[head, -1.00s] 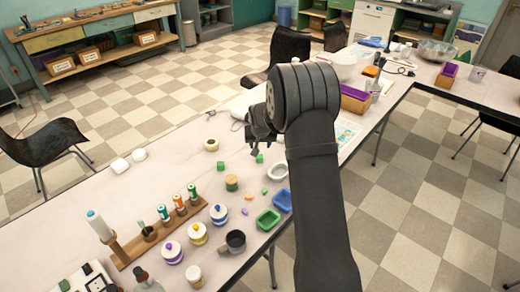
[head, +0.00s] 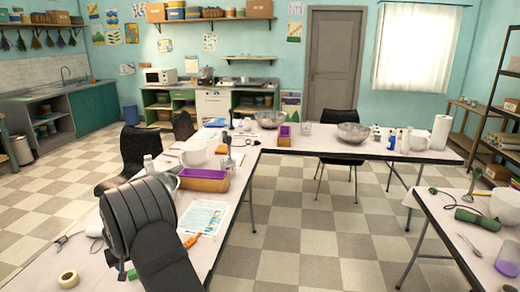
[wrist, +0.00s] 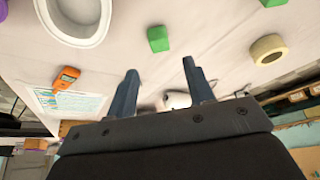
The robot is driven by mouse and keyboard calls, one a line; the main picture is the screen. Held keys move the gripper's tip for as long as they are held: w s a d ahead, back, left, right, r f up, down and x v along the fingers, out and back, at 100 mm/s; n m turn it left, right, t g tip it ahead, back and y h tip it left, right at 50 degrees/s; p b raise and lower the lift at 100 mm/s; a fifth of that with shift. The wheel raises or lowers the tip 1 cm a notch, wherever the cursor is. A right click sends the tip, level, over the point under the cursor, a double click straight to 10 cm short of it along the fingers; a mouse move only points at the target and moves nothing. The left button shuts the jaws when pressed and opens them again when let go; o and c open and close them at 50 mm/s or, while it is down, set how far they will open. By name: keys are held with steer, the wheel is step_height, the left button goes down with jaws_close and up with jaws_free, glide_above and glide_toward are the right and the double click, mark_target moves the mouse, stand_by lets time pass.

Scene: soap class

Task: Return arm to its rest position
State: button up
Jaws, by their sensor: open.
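My arm rises from the bottom left of the head view, over the near end of the left table (head: 215,215). The gripper itself is hidden there behind my arm. In the wrist view my gripper (wrist: 157,75) is open, its two dark fingers apart with nothing between them but white tabletop further off. A green block (wrist: 158,38) lies on the table beyond the fingertips, apart from them. A tape roll (wrist: 268,49) lies to its right and also shows in the head view (head: 68,279).
An orange tool (head: 191,240) lies by a printed sheet (head: 203,218). The back table holds metal bowls (head: 354,132). Checkered floor (head: 300,235) lies open between the tables.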

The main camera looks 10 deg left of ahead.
steer(key=x, duration=0.7)
steer(key=shift+w+a+f, duration=0.1)
steer(key=shift+f, duration=0.25)
steer(key=shift+r, duration=0.1)
steer(key=shift+r, duration=0.1)
